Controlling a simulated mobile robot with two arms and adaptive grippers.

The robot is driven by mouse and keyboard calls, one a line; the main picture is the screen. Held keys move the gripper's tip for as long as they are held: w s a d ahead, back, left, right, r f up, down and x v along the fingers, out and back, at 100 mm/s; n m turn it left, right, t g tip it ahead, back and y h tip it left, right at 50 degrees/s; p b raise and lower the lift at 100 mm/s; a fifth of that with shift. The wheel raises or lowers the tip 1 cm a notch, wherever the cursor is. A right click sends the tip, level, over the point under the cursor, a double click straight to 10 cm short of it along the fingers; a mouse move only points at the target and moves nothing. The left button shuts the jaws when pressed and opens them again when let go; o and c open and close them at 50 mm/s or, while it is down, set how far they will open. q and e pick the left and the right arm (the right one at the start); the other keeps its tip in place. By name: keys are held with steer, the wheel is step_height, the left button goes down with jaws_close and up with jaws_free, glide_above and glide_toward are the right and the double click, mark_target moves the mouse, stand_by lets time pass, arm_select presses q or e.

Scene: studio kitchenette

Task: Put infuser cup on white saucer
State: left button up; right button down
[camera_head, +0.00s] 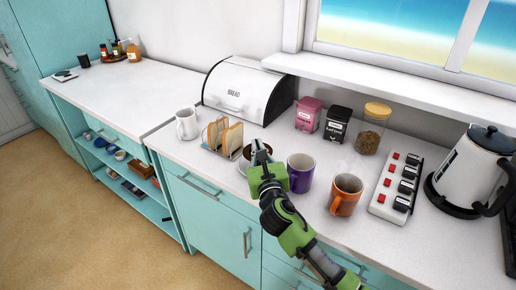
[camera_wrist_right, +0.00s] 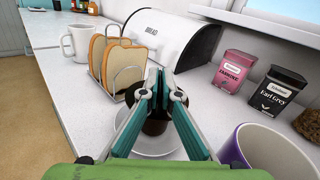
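A dark cup (camera_wrist_right: 155,126), which I take for the infuser cup, is at my right gripper (camera_wrist_right: 160,76). The fingertips are close together at the cup and look shut on its rim or wall; the fingers hide much of it. The white saucer (camera_wrist_right: 187,143) shows beneath and around the cup. I cannot tell whether the cup touches it. In the head view the right gripper (camera_head: 261,150) covers part of the dark cup, and the saucer's edge (camera_head: 243,168) shows at its left. My left gripper is not in view.
A toast rack (camera_head: 222,137) with bread stands close on the left, with a white mug (camera_head: 187,124) beyond it. A purple mug (camera_head: 300,173) is close on the right, then an orange mug (camera_head: 345,195). The bread bin (camera_head: 247,92) and tea tins (camera_head: 308,115) stand behind.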

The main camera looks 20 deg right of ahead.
steer(key=shift+f, duration=0.2)
steer(key=c, duration=2.3)
jaws_free()
steer(key=shift+r, duration=0.15)
steer(key=s, duration=0.4)
steer(key=s+a, duration=0.1)
steer(key=s, duration=0.3)
steer(key=s+b, duration=0.1)
steer(key=s, duration=0.3)
steer(key=shift+a+r, duration=0.1)
steer(key=shift+a, duration=0.15)
